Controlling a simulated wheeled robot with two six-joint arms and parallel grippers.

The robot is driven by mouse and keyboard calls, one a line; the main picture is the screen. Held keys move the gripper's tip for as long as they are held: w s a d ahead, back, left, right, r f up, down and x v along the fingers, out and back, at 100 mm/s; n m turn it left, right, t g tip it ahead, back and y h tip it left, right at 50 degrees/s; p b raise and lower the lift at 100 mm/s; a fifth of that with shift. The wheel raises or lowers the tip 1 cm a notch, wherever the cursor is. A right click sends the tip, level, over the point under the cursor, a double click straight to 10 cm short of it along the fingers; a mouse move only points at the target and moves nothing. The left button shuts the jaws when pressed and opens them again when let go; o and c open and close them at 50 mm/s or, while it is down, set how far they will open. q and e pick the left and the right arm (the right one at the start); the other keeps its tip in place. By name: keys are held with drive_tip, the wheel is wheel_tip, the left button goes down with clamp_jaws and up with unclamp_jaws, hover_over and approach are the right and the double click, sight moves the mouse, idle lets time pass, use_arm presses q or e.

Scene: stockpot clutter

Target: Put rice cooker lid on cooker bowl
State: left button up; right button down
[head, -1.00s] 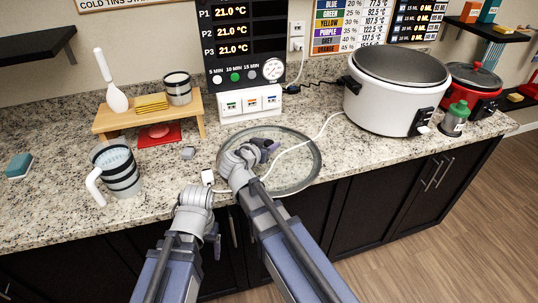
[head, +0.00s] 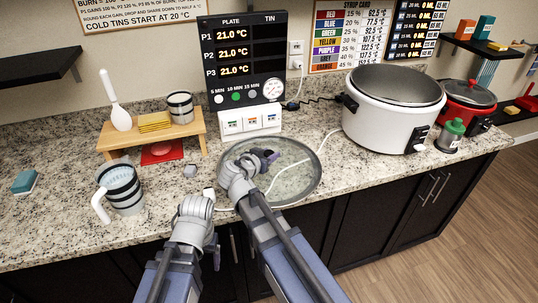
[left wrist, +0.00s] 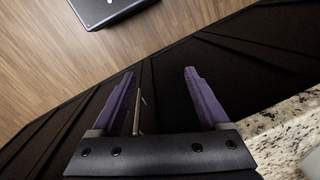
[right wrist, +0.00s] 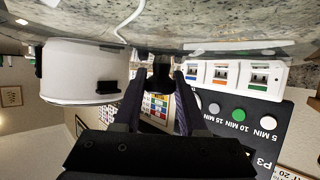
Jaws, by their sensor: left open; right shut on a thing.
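The clear glass lid (head: 303,178) lies low and about level over the counter's front edge, left of the white cooker (head: 385,125). I cannot tell whether it touches the counter. The cooker stands open at the top, with a grey bowl (head: 392,82) in it. My right gripper (head: 265,156) is over the lid's middle, shut on its dark knob (right wrist: 162,74). The lid also shows along the top of the right wrist view (right wrist: 230,48).
A white cable (head: 324,128) crosses the lid area towards the cooker. A timer panel (head: 243,65) is behind the lid. A jug (head: 122,190) and wooden stand (head: 190,135) are left.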

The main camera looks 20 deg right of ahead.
sight(269, 152)
wheel_tip(269, 152, up, 6)
drive_tip(key=p, duration=0.5)
drive_tip(key=shift+r, duration=0.2)
use_arm(q)
wheel_tip(269, 152, up, 6)
drive_tip(key=shift+r, duration=0.2)
drive_tip(key=shift+c, duration=0.2)
